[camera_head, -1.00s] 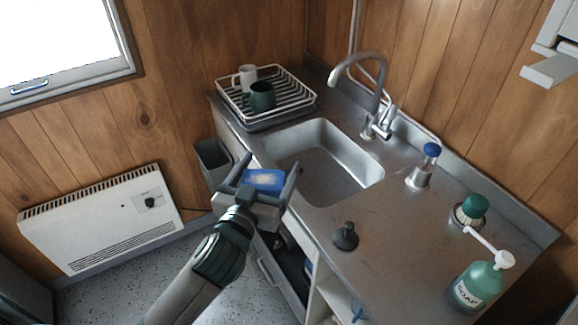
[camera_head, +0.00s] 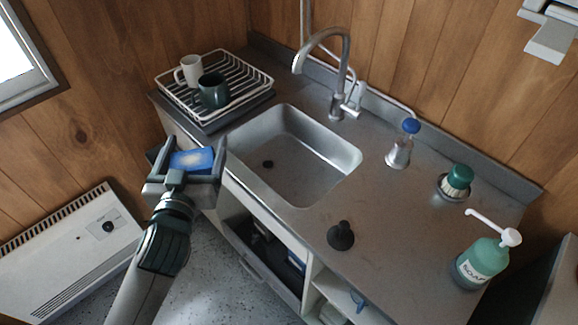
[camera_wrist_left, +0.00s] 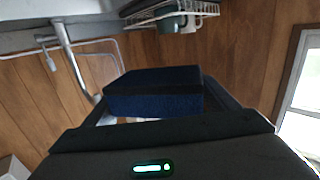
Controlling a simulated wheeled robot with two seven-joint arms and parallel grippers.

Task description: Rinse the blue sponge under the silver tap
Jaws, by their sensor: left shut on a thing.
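The blue sponge (camera_head: 191,161) is held between the fingers of my left gripper (camera_head: 188,165), which is shut on it. It also fills the middle of the left wrist view (camera_wrist_left: 155,92). The gripper is in front of the counter, left of the sink basin (camera_head: 318,187) and apart from it. The silver tap (camera_head: 343,75) rises behind the basin with its spout arching over it. The tap also shows at the left of the wrist view (camera_wrist_left: 72,58). No water shows under the spout. My right gripper is not in view.
A dish rack (camera_head: 240,100) with a white mug (camera_head: 189,71) and a dark green mug (camera_head: 213,92) stands left of the tap.

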